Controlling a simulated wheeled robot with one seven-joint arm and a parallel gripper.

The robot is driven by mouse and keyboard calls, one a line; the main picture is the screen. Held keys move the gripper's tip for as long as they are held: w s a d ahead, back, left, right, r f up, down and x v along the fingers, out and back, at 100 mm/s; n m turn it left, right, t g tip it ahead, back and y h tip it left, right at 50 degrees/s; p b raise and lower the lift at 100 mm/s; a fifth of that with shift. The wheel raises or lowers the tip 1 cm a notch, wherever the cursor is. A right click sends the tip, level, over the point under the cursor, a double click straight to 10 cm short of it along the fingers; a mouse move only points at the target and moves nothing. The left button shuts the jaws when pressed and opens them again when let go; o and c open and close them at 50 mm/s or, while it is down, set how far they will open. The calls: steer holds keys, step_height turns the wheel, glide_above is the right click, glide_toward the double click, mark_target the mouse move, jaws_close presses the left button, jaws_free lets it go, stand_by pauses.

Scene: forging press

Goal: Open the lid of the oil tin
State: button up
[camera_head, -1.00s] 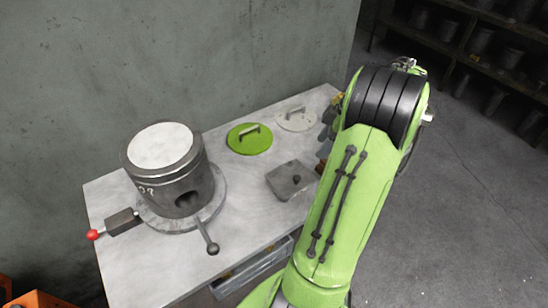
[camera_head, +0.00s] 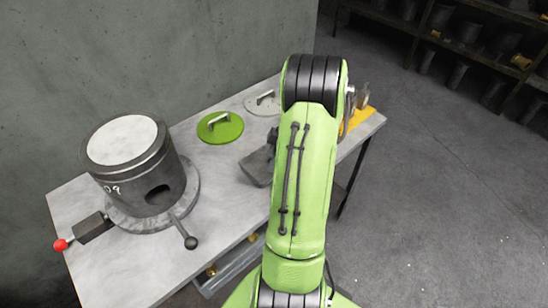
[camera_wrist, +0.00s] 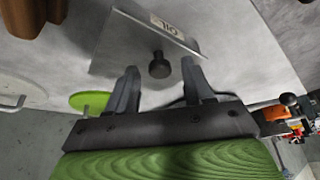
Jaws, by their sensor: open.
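The oil tin (camera_head: 257,167) is a grey flat-topped box on the table, partly hidden by my arm in the head view. In the wrist view the oil tin (camera_wrist: 122,45) shows a label reading "OIL" and a round black knob (camera_wrist: 159,66) on its lid. The lid looks shut. My gripper (camera_wrist: 160,80) is open, with one finger on each side of the knob in that view. I cannot tell whether the fingers touch the knob or how much depth lies between them. In the head view my arm hides most of the gripper.
A dark cylindrical furnace-like pot (camera_head: 140,175) with a pale top and handles stands at the left of the table (camera_head: 135,262). A green disc with a handle (camera_head: 220,127) and a pale disc with a handle (camera_head: 263,103) lie behind the tin. Shelves (camera_head: 465,45) stand beyond open floor.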

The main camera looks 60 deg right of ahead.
steer(key=shift+c, duration=0.2)
jaws_close()
steer(key=shift+r, duration=0.1)
